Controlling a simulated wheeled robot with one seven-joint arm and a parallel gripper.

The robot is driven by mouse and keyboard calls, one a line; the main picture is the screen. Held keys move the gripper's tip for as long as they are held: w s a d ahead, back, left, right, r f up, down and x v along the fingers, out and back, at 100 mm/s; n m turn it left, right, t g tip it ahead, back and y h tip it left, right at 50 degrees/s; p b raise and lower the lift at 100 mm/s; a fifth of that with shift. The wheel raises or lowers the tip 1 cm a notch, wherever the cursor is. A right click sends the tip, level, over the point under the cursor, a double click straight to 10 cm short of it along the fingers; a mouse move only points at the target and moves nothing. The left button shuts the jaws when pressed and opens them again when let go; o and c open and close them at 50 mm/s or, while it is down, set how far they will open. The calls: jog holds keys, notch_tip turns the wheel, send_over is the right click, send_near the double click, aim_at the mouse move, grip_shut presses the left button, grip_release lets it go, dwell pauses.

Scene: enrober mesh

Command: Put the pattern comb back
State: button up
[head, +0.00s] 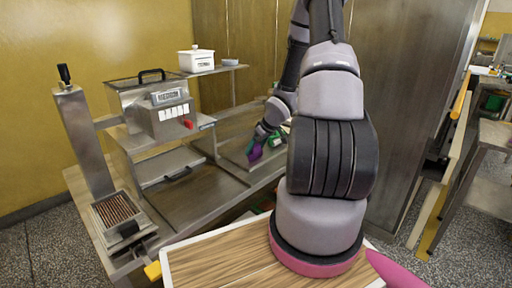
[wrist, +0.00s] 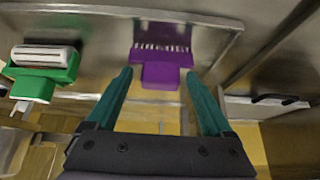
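The purple pattern comb (wrist: 163,72), with a row of pale teeth, lies on a metal surface in the wrist view. My gripper (wrist: 159,74) is open, with one teal finger on each side of the comb's handle. Gaps show between the handle and both fingers, and I cannot tell how far below the fingertips it lies. In the head view the comb (head: 254,153) is a small purple shape on the steel bench at the back, right by my gripper. My arm hides part of that area.
A green tool with a white top (wrist: 44,62) lies left of the comb in the wrist view. The enrober machine (head: 165,110) stands to the left in the head view, with a slatted mesh tray (head: 115,209) in front. A wooden board (head: 215,262) is nearest me.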

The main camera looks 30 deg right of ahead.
jog(key=s+a+r+m+g+h, duration=0.15)
jog(key=s+r, duration=0.25)
jog(key=r, duration=0.4)
jog(key=s+r+m+h, duration=0.2)
jog(key=s+r, duration=0.3)
jog(key=r, duration=0.4)
jog(key=s+a+r+m+h, duration=0.15)
jog(key=s+r, duration=0.25)
jog(key=r, duration=0.4)
jog(key=s+a+r+m+t+y, duration=0.2)
jog(key=s+a+r+y, duration=0.3)
jog(key=s+a+r, duration=0.7)
jog(key=shift+s+a+r+m+t, duration=0.25)
jog(key=shift+a+r+m+t, duration=0.15)
jog(key=shift+r+m, duration=0.25)
